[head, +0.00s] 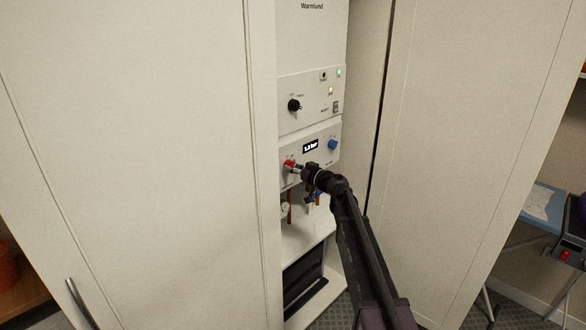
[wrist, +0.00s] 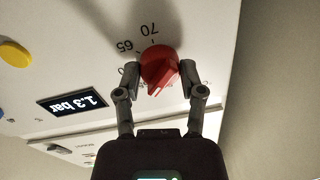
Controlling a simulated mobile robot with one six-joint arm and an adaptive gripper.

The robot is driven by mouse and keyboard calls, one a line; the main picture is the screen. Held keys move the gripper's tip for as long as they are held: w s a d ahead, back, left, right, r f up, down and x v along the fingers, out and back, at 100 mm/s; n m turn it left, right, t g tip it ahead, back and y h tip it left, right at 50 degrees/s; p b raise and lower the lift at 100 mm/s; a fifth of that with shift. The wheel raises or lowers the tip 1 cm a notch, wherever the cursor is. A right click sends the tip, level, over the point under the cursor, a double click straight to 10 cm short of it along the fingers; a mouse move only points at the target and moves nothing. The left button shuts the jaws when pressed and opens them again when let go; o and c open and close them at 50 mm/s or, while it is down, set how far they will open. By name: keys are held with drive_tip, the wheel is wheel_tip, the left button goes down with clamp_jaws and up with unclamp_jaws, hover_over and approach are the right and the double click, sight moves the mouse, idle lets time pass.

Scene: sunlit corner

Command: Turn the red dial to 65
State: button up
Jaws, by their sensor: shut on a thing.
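The red dial (wrist: 158,67) is on the white front panel of the boiler. In the wrist view its printed numbers 65 and 70 show beside its upper edge, and a further number on its left is partly hidden. A raised ridge on the dial faces the lower side of the picture; I cannot tell which number it marks. My gripper (wrist: 160,76) is shut on the dial, one finger on each side. In the head view the dial (head: 289,164) shows at the left of the lower panel, with my gripper (head: 299,167) at it.
A display (wrist: 72,104) reads 1.3 bar. A blue knob (head: 333,144) sits right of it in the head view, and a black knob (head: 294,105) is above. A yellow round part (wrist: 14,53) shows in the wrist view. Tall cabinet doors (head: 150,150) flank the boiler closely.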

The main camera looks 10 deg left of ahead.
drive_tip(key=shift+m, duration=0.3)
drive_tip(key=m, duration=0.4)
drive_tip(key=shift+b, duration=0.3)
drive_tip(key=m, duration=0.4)
drive_tip(key=shift+a+m+t, duration=0.1)
drive_tip(key=shift+m+t, duration=0.2)
drive_tip(key=shift+m, duration=0.1)
drive_tip(key=m, duration=0.4)
drive_tip(key=shift+m+t+b, duration=0.35)
drive_tip(key=shift+m+t, duration=0.05)
drive_tip(key=shift+m, duration=2.3)
drive_tip(key=o, duration=1.1)
drive_tip(key=shift+o, duration=0.2)
